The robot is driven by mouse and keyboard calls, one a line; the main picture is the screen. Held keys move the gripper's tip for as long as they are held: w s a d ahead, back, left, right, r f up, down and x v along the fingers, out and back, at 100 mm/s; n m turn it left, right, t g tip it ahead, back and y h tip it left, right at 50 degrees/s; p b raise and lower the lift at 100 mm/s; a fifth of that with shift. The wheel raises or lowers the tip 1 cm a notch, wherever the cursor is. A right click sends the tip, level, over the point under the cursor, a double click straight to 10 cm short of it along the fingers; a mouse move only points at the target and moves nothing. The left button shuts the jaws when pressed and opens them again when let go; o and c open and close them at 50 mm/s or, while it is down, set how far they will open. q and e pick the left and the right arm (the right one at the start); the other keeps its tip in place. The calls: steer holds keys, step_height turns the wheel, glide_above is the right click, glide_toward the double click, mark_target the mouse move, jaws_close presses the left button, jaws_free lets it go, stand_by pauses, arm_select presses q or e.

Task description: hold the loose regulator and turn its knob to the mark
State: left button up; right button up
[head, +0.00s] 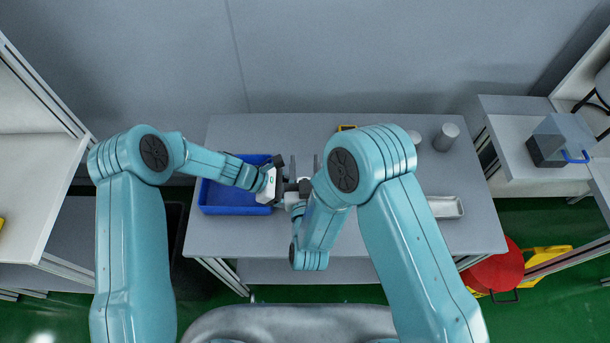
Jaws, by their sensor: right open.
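My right gripper (304,163) is over the middle of the table, its two grey fingers apart and pointing to the back. My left gripper (287,187) reaches in from the left, over the right end of the blue tray, close beside the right gripper. Small dark parts lie between the two grippers. I cannot tell whether they are the regulator or gripper parts, and I cannot see whether the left jaws are shut on something. No knob or mark can be made out. My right arm hides part of the table.
The blue tray (231,210) stands on the left of the grey table (390,240). A grey cylinder (446,137) stands at the back right, and a pale shallow tray (446,207) lies at the right. A red round container (495,268) is on the green floor. The table's front right is clear.

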steer(key=shift+r, duration=1.3)
steer(key=shift+o, duration=0.2)
steer(key=shift+w, duration=0.1)
steer(key=shift+w, duration=0.35)
steer(key=w+a+n+g+y, duration=0.35)
steer(key=w+n+g, duration=0.25)
steer(key=n+g, duration=0.25)
steer(key=s+d+r+n+g, duration=0.2)
steer(key=s+d+n+g, duration=0.6)
steer(key=g, duration=0.1)
steer(key=shift+m+y, duration=0.25)
steer(key=x, duration=1.1)
steer(key=shift+w+d+f, duration=0.15)
steer(key=shift+w, duration=0.1)
